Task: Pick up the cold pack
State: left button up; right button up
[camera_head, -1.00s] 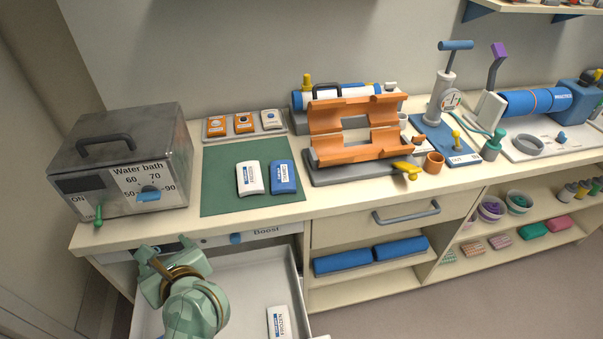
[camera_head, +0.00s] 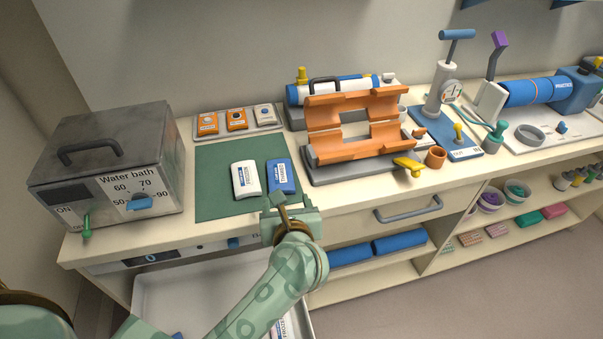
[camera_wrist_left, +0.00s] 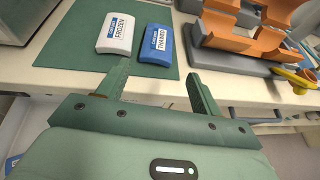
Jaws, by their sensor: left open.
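A white pack labelled FROZEN (camera_head: 245,179) and a blue pack labelled THAWED (camera_head: 281,176) lie side by side on the green mat (camera_head: 220,202). In the left wrist view the white pack (camera_wrist_left: 116,32) and the blue pack (camera_wrist_left: 152,46) lie beyond my fingertips. My left gripper (camera_head: 287,204) is open and empty at the counter's front edge, just in front of the blue pack and apart from it. Its open fingers also show in the left wrist view (camera_wrist_left: 157,72). Another white pack (camera_head: 278,328) lies in the open drawer, mostly hidden by my arm. My right gripper is out of view.
The water bath (camera_head: 112,168) stands left of the mat. A tray (camera_head: 222,132) with three small packs is behind it. An orange cradle (camera_head: 352,148) with a yellow handle stands to the right. The open drawer (camera_head: 165,285) juts out below the counter.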

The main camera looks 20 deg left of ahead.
pick_arm(q)
jog(key=b, duration=0.2)
send_near(281, 177)
jog(key=x, duration=0.4)
jog(key=shift+w+a, duration=0.2)
jog(key=shift+w, duration=0.2)
jog(key=b+x, duration=0.1)
jog(key=x, duration=0.4)
jog(key=shift+w+a+f, duration=0.1)
jog(key=shift+f, duration=0.2)
jog(key=shift+r, duration=0.1)
jog(key=c, duration=0.8)
